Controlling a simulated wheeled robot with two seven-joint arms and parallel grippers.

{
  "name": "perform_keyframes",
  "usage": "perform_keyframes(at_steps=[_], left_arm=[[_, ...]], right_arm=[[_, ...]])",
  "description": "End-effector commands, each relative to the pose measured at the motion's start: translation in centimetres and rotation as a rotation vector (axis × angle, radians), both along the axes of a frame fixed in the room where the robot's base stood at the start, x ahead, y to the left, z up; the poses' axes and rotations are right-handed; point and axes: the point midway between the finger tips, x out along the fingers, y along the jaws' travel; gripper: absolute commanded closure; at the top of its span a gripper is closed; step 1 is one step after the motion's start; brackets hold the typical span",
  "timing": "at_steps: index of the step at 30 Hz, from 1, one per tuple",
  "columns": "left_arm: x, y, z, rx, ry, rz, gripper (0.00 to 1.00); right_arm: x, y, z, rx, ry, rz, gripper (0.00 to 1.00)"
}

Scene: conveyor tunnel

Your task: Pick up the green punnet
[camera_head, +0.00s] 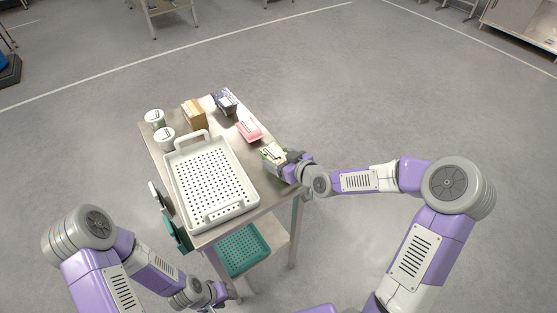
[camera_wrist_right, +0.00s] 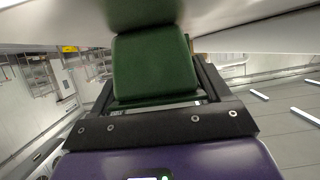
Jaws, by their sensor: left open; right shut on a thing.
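The green punnet (camera_head: 271,152) is at the right edge of the steel cart's top. Its light top with a printed label and a little green show in the head view; the gripper hides part of it. My right gripper (camera_head: 281,162) is shut on it from the right side. In the right wrist view, the punnet's green wall (camera_wrist_right: 152,65) fills the space between the dark fingers. I cannot tell whether the punnet touches the cart top. My left gripper (camera_head: 222,296) is open and empty, low beside the cart's front.
A white perforated tray (camera_head: 248,202) covers much of the cart top (camera_head: 222,126). A pink punnet (camera_head: 249,130), dark box (camera_head: 224,101), brown box (camera_head: 194,115) and two white tubs (camera_head: 155,118) stand behind. A teal crate (camera_head: 243,250) sits on the lower shelf.

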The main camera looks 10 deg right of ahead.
Motion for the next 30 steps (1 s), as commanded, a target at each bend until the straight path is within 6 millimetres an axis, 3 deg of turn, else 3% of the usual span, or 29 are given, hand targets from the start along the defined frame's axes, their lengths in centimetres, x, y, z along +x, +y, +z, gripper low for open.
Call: perform_keyframes(at_steps=[5,12,18,29,30], left_arm=[[0.0,0.0,0.5,0.000,0.000,0.000,0.57],[0.0,0.0,2.2,0.000,0.000,0.000,0.57],[0.0,0.0,3.2,0.000,0.000,0.000,0.57],[0.0,0.0,3.4,0.000,0.000,0.000,0.57],[0.0,0.0,3.4,0.000,0.000,0.000,0.57]], right_arm=[[0.0,0.0,1.3,-0.001,-0.003,0.001,0.59],[0.1,-0.1,6.3,-0.003,-0.006,-0.001,0.59],[0.0,0.0,9.3,-0.001,-0.003,0.000,0.59],[0.0,0.0,10.1,0.000,-0.001,0.000,0.59],[0.0,0.0,10.1,0.000,-0.001,0.000,0.25]])
